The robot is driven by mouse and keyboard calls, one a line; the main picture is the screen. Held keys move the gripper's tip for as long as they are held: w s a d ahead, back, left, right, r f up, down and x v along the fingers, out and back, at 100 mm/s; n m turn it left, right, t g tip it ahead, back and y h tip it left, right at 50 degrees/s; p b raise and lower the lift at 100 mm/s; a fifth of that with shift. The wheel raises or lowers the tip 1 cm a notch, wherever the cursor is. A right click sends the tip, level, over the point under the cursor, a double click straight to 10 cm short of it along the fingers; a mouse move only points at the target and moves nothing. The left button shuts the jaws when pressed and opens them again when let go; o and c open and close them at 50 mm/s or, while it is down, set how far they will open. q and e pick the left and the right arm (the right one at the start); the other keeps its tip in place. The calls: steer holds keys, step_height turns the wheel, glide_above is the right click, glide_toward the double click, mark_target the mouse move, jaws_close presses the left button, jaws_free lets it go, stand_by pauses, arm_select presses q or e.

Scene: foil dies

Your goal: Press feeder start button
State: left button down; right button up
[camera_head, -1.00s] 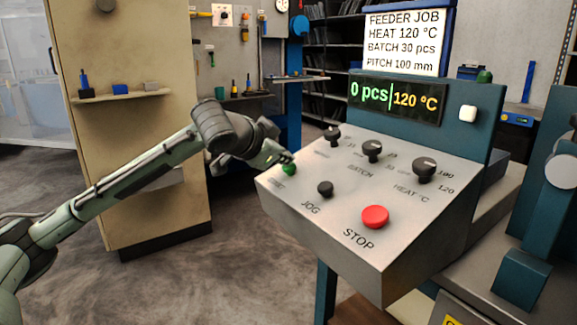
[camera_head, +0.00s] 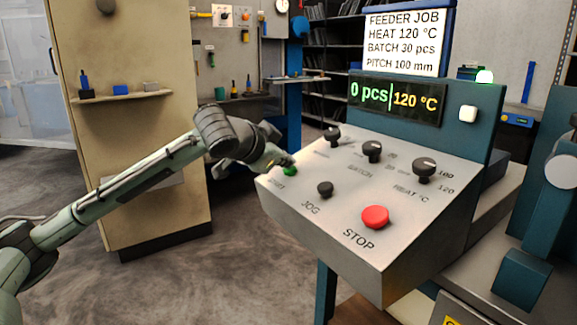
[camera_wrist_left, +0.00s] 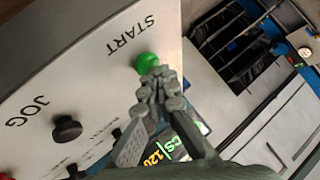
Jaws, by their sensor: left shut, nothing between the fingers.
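The green start button (camera_head: 290,171) is at the left edge of the control panel (camera_head: 300,225). It also shows in the left wrist view (camera_wrist_left: 146,62), next to the word START. My left gripper (camera_head: 284,161) is shut and empty, its fingertips at the button. In the wrist view the fingertips (camera_wrist_left: 158,75) overlap the button's lower edge and seem to touch it; how far it is pressed I cannot tell. The display (camera_head: 397,98) reads 0 pcs and 120 °C. My right gripper is not in view.
A black jog button (camera_head: 325,188), a red stop button (camera_head: 375,216) and three black knobs, one of them the heat knob (camera_head: 424,169), share the panel. A beige cabinet (camera_head: 140,130) with a shelf stands behind my left arm. Floor is open below the arm.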

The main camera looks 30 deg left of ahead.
arm_select(q)
steer(key=shift+s+a+r+p, duration=0.1)
steer(key=shift+s+r+p, duration=0.05)
steer(key=shift+r+p, duration=0.3)
steer(key=shift+s+a+r+p, duration=0.1)
steer(key=shift+r+p, duration=0.25)
steer(key=shift+r, duration=0.1)
